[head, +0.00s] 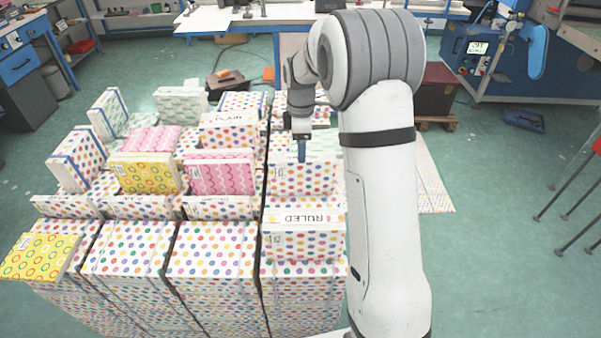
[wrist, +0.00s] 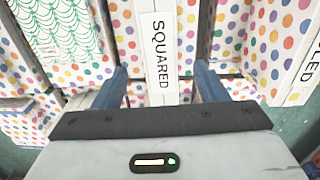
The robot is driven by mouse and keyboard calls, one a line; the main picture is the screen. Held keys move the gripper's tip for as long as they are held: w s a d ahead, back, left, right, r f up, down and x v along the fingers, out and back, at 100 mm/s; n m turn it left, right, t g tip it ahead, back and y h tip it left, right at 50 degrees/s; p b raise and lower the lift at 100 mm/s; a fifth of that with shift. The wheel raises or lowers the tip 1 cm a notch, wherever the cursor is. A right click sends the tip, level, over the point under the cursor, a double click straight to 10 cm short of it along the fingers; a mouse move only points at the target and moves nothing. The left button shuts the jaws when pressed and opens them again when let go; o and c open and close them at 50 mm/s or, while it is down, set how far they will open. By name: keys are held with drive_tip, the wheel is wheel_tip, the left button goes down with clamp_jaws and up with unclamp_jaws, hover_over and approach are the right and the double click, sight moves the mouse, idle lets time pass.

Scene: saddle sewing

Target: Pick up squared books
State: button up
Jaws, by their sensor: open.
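In the wrist view a white spine lettered SQUARED (wrist: 161,50) belongs to a book with a colourful dotted cover. The spine lies between the two blue fingers of my gripper (wrist: 160,78). The fingers are open, one on each side of the book, with a visible gap on both sides. In the head view my gripper (head: 301,152) points down over the right column of books, by a dotted book (head: 312,178). The squared label cannot be read there, and my arm hides part of this area.
A dotted RULED book (head: 305,240) stands in front of the gripper on the same column. Yellow (head: 145,175) and pink (head: 222,175) books stand to the left. A green-patterned book (wrist: 62,28) shows left in the wrist view. Open floor lies right of my arm.

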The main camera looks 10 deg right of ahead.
sight(302, 175)
wheel_tip(302, 175, down, 8)
drive_tip(key=p, duration=0.1)
drive_tip(key=shift+d+r, duration=0.2)
drive_tip(key=shift+r, duration=0.05)
clamp_jaws()
idle(0.7)
